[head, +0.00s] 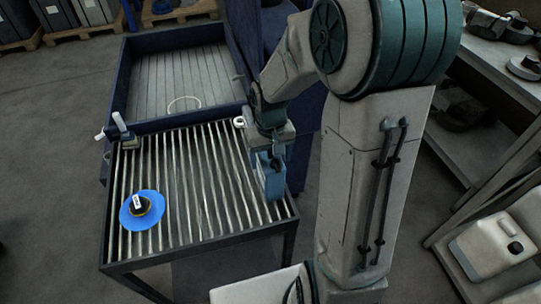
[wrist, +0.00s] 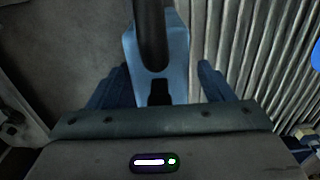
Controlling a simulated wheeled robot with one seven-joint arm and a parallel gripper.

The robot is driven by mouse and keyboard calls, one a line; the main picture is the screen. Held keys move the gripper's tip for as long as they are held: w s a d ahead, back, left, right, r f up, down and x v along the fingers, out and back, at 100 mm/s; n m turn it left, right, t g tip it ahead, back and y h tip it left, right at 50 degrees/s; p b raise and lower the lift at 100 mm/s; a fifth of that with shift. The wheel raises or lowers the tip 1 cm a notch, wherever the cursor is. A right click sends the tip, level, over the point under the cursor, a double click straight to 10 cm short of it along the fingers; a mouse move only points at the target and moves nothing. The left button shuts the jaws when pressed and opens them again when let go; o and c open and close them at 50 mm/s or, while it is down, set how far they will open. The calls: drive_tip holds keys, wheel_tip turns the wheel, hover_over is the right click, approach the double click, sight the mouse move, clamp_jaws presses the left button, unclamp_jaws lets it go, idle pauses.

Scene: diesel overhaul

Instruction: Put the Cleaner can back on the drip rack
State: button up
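The blue can (head: 271,181), taken to be the Cleaner can, hangs upright below my gripper (head: 268,152) at the right edge of the drip rack (head: 180,190). In the wrist view the can (wrist: 172,55) and its dark handle lie between my two fingers (wrist: 160,90), which close against its sides. The rack is a dark frame with pale parallel bars. In the wrist view its bars (wrist: 235,50) are to the right of the can and floor is to the left. I cannot tell whether the can's base touches the rack.
A blue disc with a dark, labelled piece (head: 140,208) lies on the rack's left. A white-handled item (head: 120,130) and a white ring (head: 239,122) sit at its back corners. The blue-walled tub (head: 150,118) stands behind. Shelving (head: 470,160) is at right. The rack's middle is clear.

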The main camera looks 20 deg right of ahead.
wheel_tip(320, 180, up, 12)
drive_tip(key=shift+f+b, duration=0.2)
drive_tip(key=shift+b, duration=0.2)
drive_tip(key=shift+r, duration=0.3)
drive_tip(key=shift+s+r, duration=0.25)
drive_tip(key=shift+s, duration=0.05)
drive_tip(key=s+r+t, duration=0.1)
drive_tip(key=s+t, duration=0.3)
drive_tip(key=s, duration=0.9)
drive_tip(key=shift+s, duration=0.25)
drive_tip(key=shift+r, duration=0.1)
